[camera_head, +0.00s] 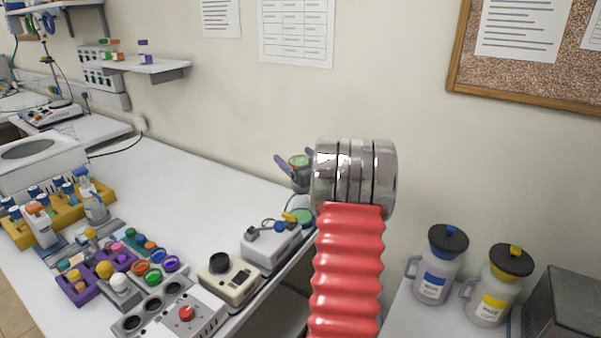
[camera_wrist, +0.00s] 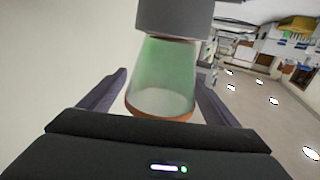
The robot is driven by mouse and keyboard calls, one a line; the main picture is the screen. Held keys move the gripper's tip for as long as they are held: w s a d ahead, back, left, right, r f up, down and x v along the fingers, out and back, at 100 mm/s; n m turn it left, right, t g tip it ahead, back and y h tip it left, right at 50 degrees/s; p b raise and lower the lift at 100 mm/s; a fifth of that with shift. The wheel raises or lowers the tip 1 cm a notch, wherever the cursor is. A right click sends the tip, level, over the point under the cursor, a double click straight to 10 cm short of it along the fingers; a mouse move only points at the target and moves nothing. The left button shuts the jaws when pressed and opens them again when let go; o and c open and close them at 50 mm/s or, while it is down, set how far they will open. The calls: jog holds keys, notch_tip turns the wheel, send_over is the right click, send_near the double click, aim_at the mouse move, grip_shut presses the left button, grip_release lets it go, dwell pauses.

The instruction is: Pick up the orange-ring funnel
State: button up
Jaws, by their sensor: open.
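In the wrist view a translucent green cup (camera_wrist: 163,75) with an orange-brown rim lies between the spread fingers, narrow end against a grey cylinder. I cannot tell whether it is the same kind of funnel. No firm grip on it shows.
A purple rack (camera_head: 75,290) with coloured caps, a device with a red knob (camera_head: 187,314) and a beige device (camera_head: 228,279) crowd the bench front. The bench's back middle is clear.

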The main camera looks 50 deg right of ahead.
jog(key=shift+c, duration=0.4)
jog(key=c, duration=1.1)
notch_tip(320, 180, up, 10)
dwell(0.3)
dwell(0.8)
